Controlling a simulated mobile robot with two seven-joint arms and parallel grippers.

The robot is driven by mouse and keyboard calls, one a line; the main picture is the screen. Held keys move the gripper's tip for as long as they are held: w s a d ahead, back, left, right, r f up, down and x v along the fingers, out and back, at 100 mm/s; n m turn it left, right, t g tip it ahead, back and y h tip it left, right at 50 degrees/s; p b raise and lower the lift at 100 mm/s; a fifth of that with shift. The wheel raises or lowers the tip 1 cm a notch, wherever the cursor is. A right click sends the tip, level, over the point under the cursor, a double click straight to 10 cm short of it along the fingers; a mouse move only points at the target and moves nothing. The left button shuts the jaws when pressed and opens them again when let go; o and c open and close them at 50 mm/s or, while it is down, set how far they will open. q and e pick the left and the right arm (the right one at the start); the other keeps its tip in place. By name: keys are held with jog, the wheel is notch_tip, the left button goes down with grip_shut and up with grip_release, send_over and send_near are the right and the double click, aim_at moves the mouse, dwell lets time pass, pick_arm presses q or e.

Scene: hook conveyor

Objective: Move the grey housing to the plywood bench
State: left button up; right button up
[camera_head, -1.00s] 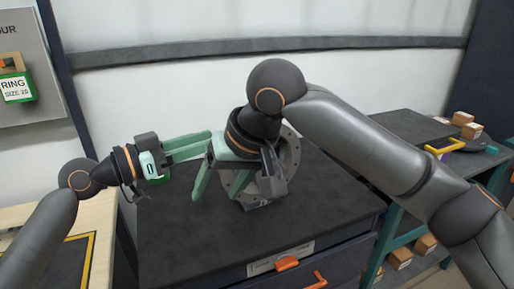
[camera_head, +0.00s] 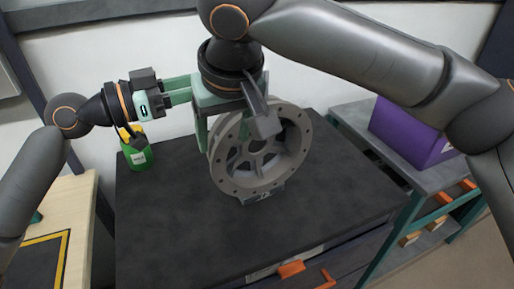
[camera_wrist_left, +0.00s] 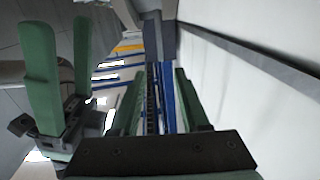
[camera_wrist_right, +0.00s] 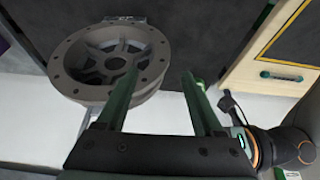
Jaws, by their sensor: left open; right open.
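The grey housing (camera_head: 292,165), a round wheel-like casting with bolt holes and spokes, stands upright on a dark bench top. It also shows in the right wrist view (camera_wrist_right: 75,85). My right gripper (camera_head: 207,150) is open and points down at the housing's upper left, partly hiding it. In the right wrist view the housing lies mostly left of the fingers, and contact is unclear. My left gripper (camera_head: 195,90) is open beside the right gripper, its tips partly hidden. The plywood bench (camera_head: 82,200) is at the left, with a yellow-edged dark mat.
A green bottle (camera_head: 137,155) with a yellow top stands at the dark bench's back left. The dark bench top (camera_head: 170,230) is clear in front of the housing. A purple box (camera_head: 400,130) sits on a grey surface at the right. A white wall is close behind.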

aim_at(264, 71)
pick_arm(q)
jog(key=x, duration=1.2)
jog(key=shift+w+d, duration=0.15)
jog(key=shift+w, duration=0.05)
pick_arm(e)
jog(key=x, duration=1.2)
jog(key=shift+w+f, duration=0.15)
jog(key=shift+f, duration=0.1)
pick_arm(q)
jog(key=shift+c, duration=0.2)
pick_arm(e)
jog(key=shift+c, duration=0.2)
pick_arm(q)
grip_shut()
pick_arm(e)
jog(key=c, duration=0.7)
grip_shut()
pick_arm(q)
jog(key=shift+w+r, duration=0.1)
jog(key=shift+r, duration=0.15)
pick_arm(e)
jog(key=shift+w+r, duration=0.15)
jog(key=shift+r, duration=0.05)
